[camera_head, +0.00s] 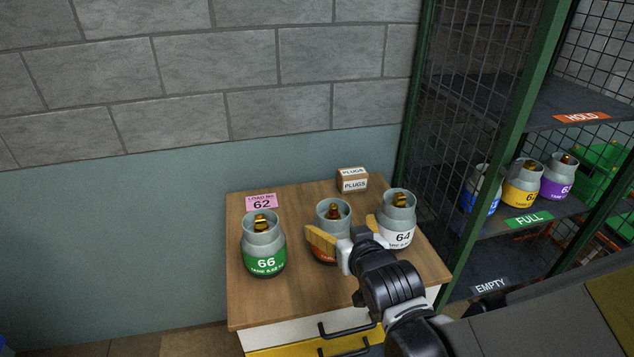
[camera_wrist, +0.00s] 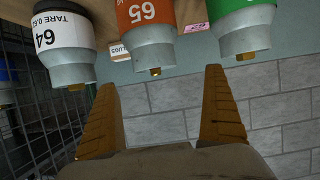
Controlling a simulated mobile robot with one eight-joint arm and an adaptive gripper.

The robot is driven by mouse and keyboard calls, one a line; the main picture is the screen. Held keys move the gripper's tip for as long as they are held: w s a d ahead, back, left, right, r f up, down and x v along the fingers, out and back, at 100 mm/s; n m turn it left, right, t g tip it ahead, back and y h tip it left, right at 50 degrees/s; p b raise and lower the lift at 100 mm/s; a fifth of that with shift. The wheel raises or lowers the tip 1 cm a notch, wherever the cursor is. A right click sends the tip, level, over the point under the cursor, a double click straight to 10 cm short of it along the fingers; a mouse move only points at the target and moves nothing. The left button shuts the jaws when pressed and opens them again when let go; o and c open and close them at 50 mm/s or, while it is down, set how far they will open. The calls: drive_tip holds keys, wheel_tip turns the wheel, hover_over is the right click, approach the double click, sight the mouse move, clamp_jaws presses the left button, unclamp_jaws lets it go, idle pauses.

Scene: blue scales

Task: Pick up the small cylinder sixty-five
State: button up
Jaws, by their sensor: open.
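Cylinder 65 (camera_head: 333,212) is a small grey gas cylinder with a brass valve and an orange band. It stands upright in the middle of the wooden cabinet top, its lower part mostly hidden behind my gripper (camera_head: 345,230) in the head view. In the wrist view, which is upside down, the orange cylinder 65 (camera_wrist: 145,20) shows its number just beyond the fingertips. My gripper (camera_wrist: 161,80) is open and empty, with the fingers spread wider than the cylinder's top. The cylinder is not visibly between them.
Cylinder 66 (camera_head: 264,250), green, stands left; cylinder 64 (camera_head: 397,220), white, stands close on the right. A plugs box (camera_head: 352,181) and pink "62" card (camera_head: 262,202) are behind. A caged shelf (camera_head: 505,238) with more cylinders stands right. The cabinet top's front left (camera_head: 245,310) is clear.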

sight(335, 213)
drive_tip(key=x, duration=0.1)
drive_tip(key=b+x, duration=0.1)
drive_tip(key=x, duration=0.1)
drive_tip(key=shift+w+d+f, duration=0.15)
drive_tip(key=shift+w+f, duration=0.15)
drive_tip(key=shift+w, duration=0.1)
drive_tip(key=b+x, duration=0.1)
drive_tip(key=x, duration=0.2)
drive_tip(key=b+x, duration=0.2)
drive_tip(key=x, duration=0.1)
drive_tip(key=shift+w+d+r, duration=0.1)
drive_tip(key=shift+w+d, duration=0.1)
drive_tip(key=shift+r, duration=0.15)
drive_tip(key=c, duration=1.5)
